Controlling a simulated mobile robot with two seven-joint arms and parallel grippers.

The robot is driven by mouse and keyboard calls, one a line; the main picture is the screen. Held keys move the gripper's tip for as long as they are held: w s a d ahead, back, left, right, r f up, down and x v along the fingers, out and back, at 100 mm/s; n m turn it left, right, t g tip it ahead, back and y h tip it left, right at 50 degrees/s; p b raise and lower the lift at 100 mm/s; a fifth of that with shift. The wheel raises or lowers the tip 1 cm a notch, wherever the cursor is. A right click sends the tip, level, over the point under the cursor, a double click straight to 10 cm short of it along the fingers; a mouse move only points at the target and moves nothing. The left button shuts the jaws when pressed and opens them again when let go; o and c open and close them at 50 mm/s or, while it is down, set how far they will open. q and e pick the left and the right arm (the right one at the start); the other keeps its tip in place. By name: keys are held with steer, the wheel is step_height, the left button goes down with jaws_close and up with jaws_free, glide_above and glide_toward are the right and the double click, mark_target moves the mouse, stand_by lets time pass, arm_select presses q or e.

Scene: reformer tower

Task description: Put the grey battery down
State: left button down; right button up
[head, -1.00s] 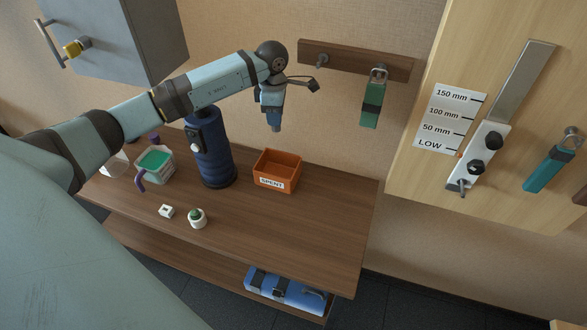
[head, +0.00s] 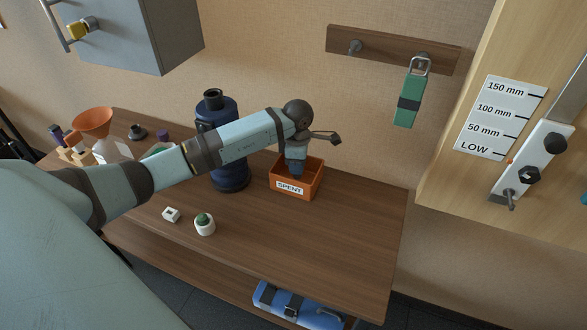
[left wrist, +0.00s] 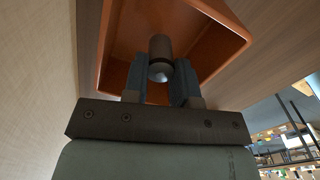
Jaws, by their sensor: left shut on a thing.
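The grey battery (left wrist: 160,47) shows in the left wrist view as a short dark cylinder with a paler rounded end. My left gripper (head: 297,171) is shut on it, one blue-grey finger on each side (left wrist: 161,70). In the head view the fingers point down into the orange bin labelled SPENT (head: 297,189), and the battery is hidden there. The bin's orange wall (left wrist: 222,17) surrounds the battery in the left wrist view. I cannot tell whether the battery touches the bin floor. My right gripper is not in view.
The bin stands on a wooden bench (head: 330,240). A dark blue canister (head: 230,175) stands just left of it. A white cup with a green top (head: 204,224) and a small white block (head: 171,214) are nearer the front. The bench is clear in front of the bin.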

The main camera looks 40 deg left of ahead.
arm_select(q)
steer(key=shift+f, duration=0.95)
steer(key=shift+w+a+f, duration=0.1)
steer(key=shift+a, duration=0.1)
steer(key=shift+d, duration=0.15)
steer(key=shift+f+b, duration=0.1)
steer(key=shift+b, duration=0.2)
steer(key=c, duration=0.9)
jaws_free()
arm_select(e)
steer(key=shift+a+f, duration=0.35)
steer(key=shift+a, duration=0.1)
arm_select(q)
steer(key=shift+r, duration=0.2)
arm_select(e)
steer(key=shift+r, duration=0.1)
